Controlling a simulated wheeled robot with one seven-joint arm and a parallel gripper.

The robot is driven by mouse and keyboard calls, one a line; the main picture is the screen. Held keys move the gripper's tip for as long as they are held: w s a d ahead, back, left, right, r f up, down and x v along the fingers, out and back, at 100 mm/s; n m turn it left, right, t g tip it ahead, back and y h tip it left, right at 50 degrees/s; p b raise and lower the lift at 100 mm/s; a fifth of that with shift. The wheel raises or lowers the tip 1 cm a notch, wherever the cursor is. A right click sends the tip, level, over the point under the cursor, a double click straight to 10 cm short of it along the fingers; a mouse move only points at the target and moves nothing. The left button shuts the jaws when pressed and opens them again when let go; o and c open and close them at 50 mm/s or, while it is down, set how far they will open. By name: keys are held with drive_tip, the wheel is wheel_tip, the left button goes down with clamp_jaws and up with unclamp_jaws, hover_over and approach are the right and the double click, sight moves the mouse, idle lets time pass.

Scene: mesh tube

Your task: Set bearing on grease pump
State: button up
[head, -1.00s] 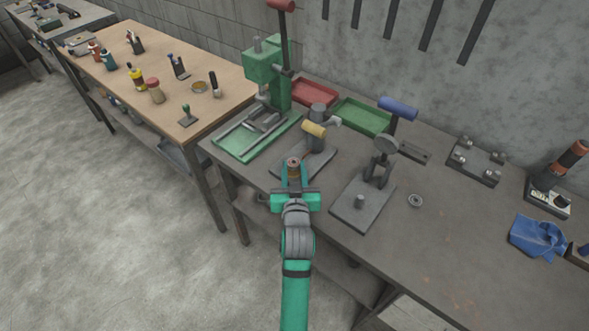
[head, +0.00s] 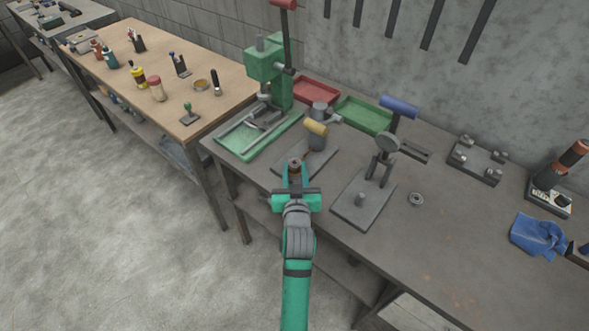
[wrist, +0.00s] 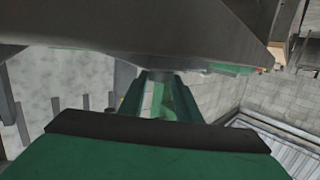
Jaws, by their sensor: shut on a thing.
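My gripper (head: 295,172) is shut on a small round brownish thing with a dark centre (head: 294,163), which looks like a bearing. It is above the front edge of the grey bench, over the near end of the base plate of a device with a yellow handle (head: 316,128). A second device with a blue handle, a round grey disc and a short peg on its plate (head: 360,199) stands to the right. I cannot tell for certain which is the grease pump. In the wrist view the green fingers (wrist: 158,98) show, but the held thing is not clear.
A grey ring (head: 416,199) lies on the bench (head: 440,250) right of the blue-handled device. A green press (head: 270,75), a red tray (head: 317,91) and a green tray (head: 364,116) stand behind. A blue cloth (head: 538,236) lies at right. The bench's front right is clear.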

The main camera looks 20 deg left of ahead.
drive_tip(key=shift+f, duration=0.4)
idle(0.3)
drive_tip(key=o, duration=1.2)
drive_tip(key=shift+w, duration=0.1)
drive_tip(key=shift+c, duration=0.2)
drive_tip(key=shift+s, duration=0.45)
drive_tip(key=v, duration=1)
drive_tip(key=shift+w+d, duration=0.1)
drive_tip(key=shift+d, duration=0.1)
drive_tip(key=shift+d, duration=0.1)
